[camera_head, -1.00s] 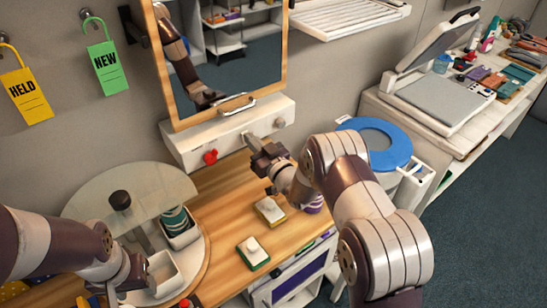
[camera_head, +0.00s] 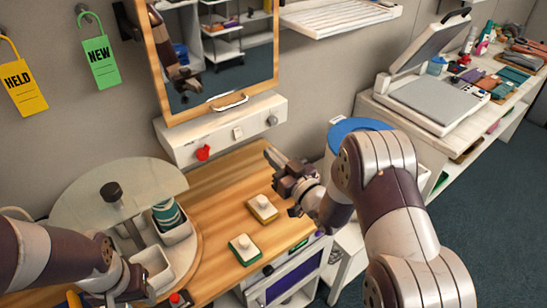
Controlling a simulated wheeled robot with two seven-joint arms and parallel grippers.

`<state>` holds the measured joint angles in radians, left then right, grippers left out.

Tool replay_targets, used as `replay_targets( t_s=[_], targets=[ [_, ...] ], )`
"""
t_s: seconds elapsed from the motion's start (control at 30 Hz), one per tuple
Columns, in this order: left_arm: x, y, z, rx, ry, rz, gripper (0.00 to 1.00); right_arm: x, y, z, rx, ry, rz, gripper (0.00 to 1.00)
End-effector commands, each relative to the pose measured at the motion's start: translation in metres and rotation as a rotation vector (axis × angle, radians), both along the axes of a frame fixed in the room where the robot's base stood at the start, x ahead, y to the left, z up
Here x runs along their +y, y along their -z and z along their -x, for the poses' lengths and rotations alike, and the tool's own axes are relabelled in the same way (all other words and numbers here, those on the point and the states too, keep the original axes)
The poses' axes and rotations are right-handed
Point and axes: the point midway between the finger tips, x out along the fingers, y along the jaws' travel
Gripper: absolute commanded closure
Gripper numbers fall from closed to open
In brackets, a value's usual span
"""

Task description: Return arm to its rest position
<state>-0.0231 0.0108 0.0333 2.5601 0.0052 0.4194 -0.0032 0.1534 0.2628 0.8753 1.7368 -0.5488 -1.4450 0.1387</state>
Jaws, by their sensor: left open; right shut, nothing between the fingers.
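My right gripper (camera_head: 279,168) is shut and empty. It hangs over the right part of the wooden table (camera_head: 215,185), to the right of the yellow-edged block with a white knob (camera_head: 262,208) and apart from it. My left gripper (camera_head: 140,290) is at the lower left by the round turntable stand (camera_head: 118,192); its fingers are mostly hidden, near a white bin (camera_head: 153,262).
A mirror (camera_head: 222,52) stands above a white panel (camera_head: 225,130) with a red knob (camera_head: 203,152). A green-edged block (camera_head: 243,248) lies on the table. A blue-rimmed bin (camera_head: 350,128) stands behind my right arm.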

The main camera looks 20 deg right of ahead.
Motion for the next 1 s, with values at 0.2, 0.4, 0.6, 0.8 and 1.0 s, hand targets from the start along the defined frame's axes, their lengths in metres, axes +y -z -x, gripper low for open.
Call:
replay_targets(
  t_s=[0.2,0.4,0.6,0.8,1.0],
  targets=[
    [0.000,0.000,0.000,0.000,0.000,0.000,0.47,0.000,0.000,0.000,0.000,0.000,0.000,1.00],
    [0.000,0.000,0.000,0.000,0.000,0.000,0.47,-0.010,0.047,0.001,0.202,0.058,0.086,1.00],
    [0.000,0.000,0.000,0.000,0.000,0.000,0.47,-0.059,0.131,0.091,0.973,0.277,0.296,1.00],
    [0.000,0.000,0.000,0.000,0.000,0.000,0.47,-0.046,0.099,0.238,1.556,0.321,0.331,1.00],
    [0.000,0.000,0.000,0.000,0.000,0.000,0.47,-0.027,0.060,0.256,1.536,0.298,0.314,1.00]
  ],
)
